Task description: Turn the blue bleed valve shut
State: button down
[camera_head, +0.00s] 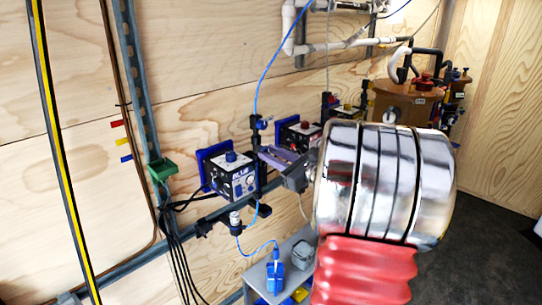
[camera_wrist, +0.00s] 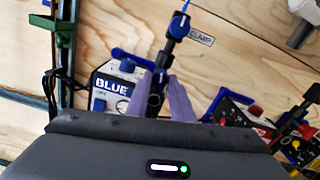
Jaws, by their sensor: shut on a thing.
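The blue bleed valve (camera_wrist: 156,98) seems to be the small dark piece between my fingertips, on the black pipe beside the blue-labelled box. My gripper (camera_wrist: 160,86) points at that pipe, its two lavender fingers closed on the piece. In the head view my gripper (camera_head: 268,153) reaches the pipe from the right, just right of the box; the held piece is too small to make out there. Another blue handle (camera_wrist: 180,25) sits higher on the same pipe, above and clear of my fingers. The exact angle of the held valve is unclear.
The box marked BLUE (camera_head: 232,175) is close left of my fingers. A second box with red parts (camera_head: 298,134) is to the right. A thin blue hose (camera_head: 263,80) rises from the pipe. A green holder (camera_head: 162,168) and black cables are on the left.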

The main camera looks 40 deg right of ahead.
jog(key=shift+m, duration=1.1)
jog(key=c, duration=1.6)
grip_release()
jog(key=shift+o, duration=0.2)
jog(key=s, duration=1.3)
jog(key=shift+s+d, duration=0.2)
jog(key=shift+s, duration=0.2)
